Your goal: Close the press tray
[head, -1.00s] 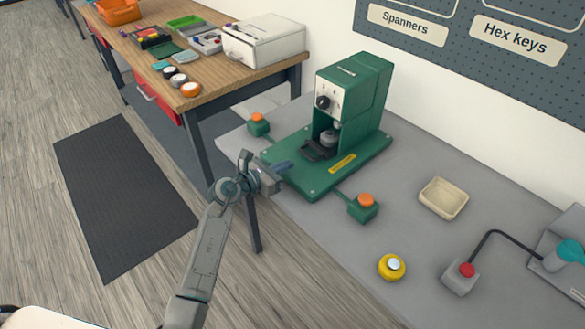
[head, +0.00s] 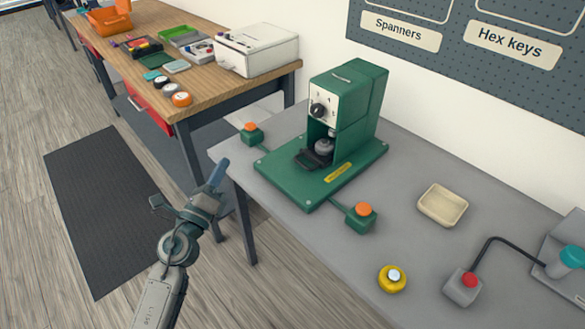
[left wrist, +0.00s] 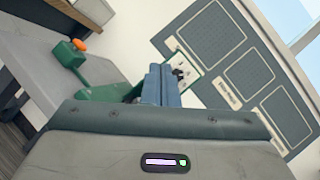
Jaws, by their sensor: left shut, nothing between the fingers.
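The green press (head: 352,115) stands on a green base plate (head: 293,185) on the grey bench. Its small dark tray (head: 311,158) is at the foot of the press, with its front end showing out over the plate and its back part under the press head. My left gripper (head: 218,173) is shut and empty, off the bench's front left corner and apart from the tray. Its blue fingers (left wrist: 162,85) show together in the left wrist view and hide most of the press there. My right gripper is not in view.
Green boxes with orange buttons stand left (head: 251,134) and right (head: 361,217) of the plate. A yellow button (head: 393,278), a beige dish (head: 442,205) and a grey box with a red button (head: 463,285) lie to the right. A wooden table (head: 218,88) stands behind left.

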